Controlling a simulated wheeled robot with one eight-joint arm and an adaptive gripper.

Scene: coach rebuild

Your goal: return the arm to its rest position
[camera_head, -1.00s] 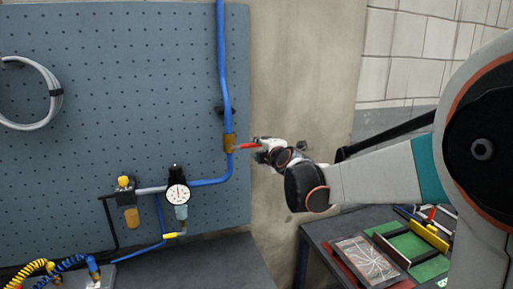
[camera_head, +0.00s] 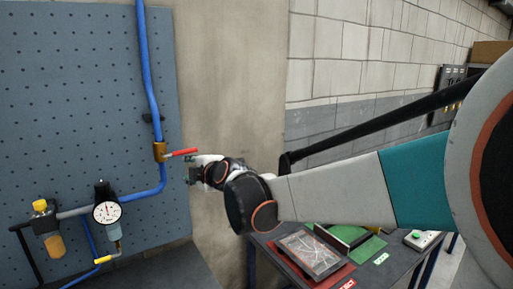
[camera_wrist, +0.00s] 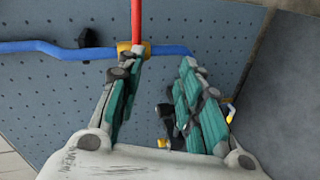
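My gripper (camera_wrist: 162,64) is open in the wrist view, with two teal-padded fingers apart and nothing between them but the view of the panel. In the head view my gripper (camera_head: 196,171) is small and partly hidden by my wrist. It is just right of and below the red valve handle (camera_head: 183,152), which sticks out rightward from a brass valve (camera_head: 159,152) on a blue pipe. In the wrist view the red handle (camera_wrist: 136,20) rises from the brass fitting (camera_wrist: 125,47) beyond the left fingertip. The handle appears clear of the fingers.
A blue-grey pegboard (camera_head: 80,120) carries the pipe and a pressure gauge (camera_head: 107,212). A dark bench (camera_head: 380,278) at lower right holds a tablet-like panel (camera_head: 312,254) and a green board. Open wall space (camera_head: 230,80) lies behind my arm.

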